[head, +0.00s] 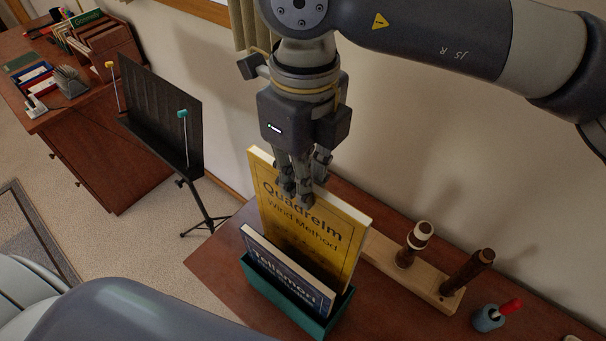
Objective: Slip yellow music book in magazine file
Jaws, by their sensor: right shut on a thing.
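The yellow music book (318,236), titled "Quadrelm Wind Method", stands upright with its cover facing me. My right gripper (303,190) comes down from above and is shut on its top edge. The teal magazine file (262,287) stands on the wooden surface below. A blue book (285,275) leans in the file, in front of the yellow book. The yellow book's lower edge is hidden by the blue book and the file. Its lower part appears to be within the file's opening, but how deep I cannot tell. My left gripper is out of view.
A wooden stand (408,272) with upright instrument parts is right of the file. A small blue pot (487,318) with a red-topped item is farther right. A black music stand (165,120) and a desk (75,130) are at left. The wall is close behind.

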